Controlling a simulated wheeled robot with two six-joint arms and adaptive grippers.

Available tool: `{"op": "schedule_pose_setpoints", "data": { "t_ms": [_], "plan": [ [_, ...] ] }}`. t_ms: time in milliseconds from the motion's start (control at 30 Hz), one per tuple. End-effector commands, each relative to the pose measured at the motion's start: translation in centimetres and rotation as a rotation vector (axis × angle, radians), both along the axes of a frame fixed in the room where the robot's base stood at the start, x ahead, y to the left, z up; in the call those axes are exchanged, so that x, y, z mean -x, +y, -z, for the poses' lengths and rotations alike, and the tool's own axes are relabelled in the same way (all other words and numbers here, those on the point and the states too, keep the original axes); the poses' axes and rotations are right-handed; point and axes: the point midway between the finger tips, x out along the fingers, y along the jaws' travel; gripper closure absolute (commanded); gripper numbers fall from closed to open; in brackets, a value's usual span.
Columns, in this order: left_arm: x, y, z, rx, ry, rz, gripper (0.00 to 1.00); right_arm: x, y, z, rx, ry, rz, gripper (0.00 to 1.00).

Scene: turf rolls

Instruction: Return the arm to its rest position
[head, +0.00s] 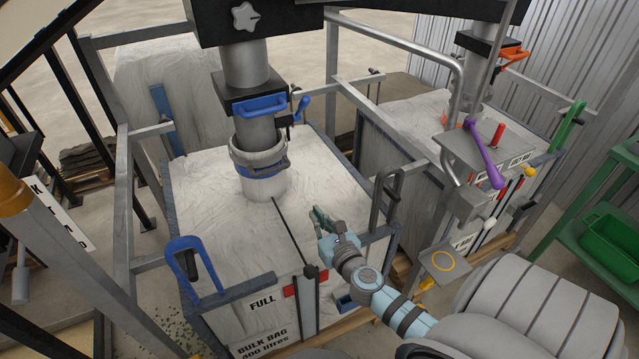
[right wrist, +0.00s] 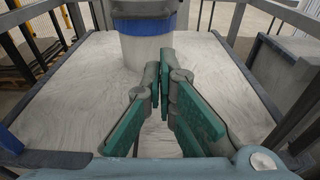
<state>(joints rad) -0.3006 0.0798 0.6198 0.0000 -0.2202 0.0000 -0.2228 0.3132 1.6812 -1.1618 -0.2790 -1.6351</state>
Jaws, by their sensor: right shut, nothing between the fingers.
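My right arm (head: 395,305) reaches up from the lower right in the head view. Its right gripper (head: 318,222) is over the right part of the white bulk bag (head: 225,215). In the right wrist view the green-padded fingers (right wrist: 164,85) are shut with nothing between them, and the bag's top spreads out beyond them. I cannot tell the exact height of the fingers above the bag. My left gripper is not in view.
A filling spout (head: 258,150) with a blue-handled valve (head: 262,104) stands above the bag. A metal post (head: 385,200) rises close to my right gripper. A purple lever (head: 484,155) and a second bag frame are at right. A green shelf (head: 590,210) stands at far right.

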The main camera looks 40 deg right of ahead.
Motion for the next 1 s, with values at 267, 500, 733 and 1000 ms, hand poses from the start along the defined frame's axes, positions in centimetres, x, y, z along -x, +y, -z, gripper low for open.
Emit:
{"op": "schedule_pose_setpoints", "data": {
  "t_ms": [267,500,733,1000],
  "plan": [
    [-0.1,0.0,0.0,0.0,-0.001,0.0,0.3,0.0,0.0,0.0,0.0,0.0,0.0,1.0],
    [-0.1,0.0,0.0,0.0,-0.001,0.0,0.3,0.0,0.1,0.9,-0.279,-0.043,0.039,1.0],
    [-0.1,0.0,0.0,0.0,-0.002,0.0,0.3,10.4,-1.1,21.0,-1.521,0.002,0.72,1.0],
    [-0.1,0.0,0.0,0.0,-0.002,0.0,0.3,32.8,4.9,36.1,-2.063,-0.3,1.848,1.0]
  ]
}}
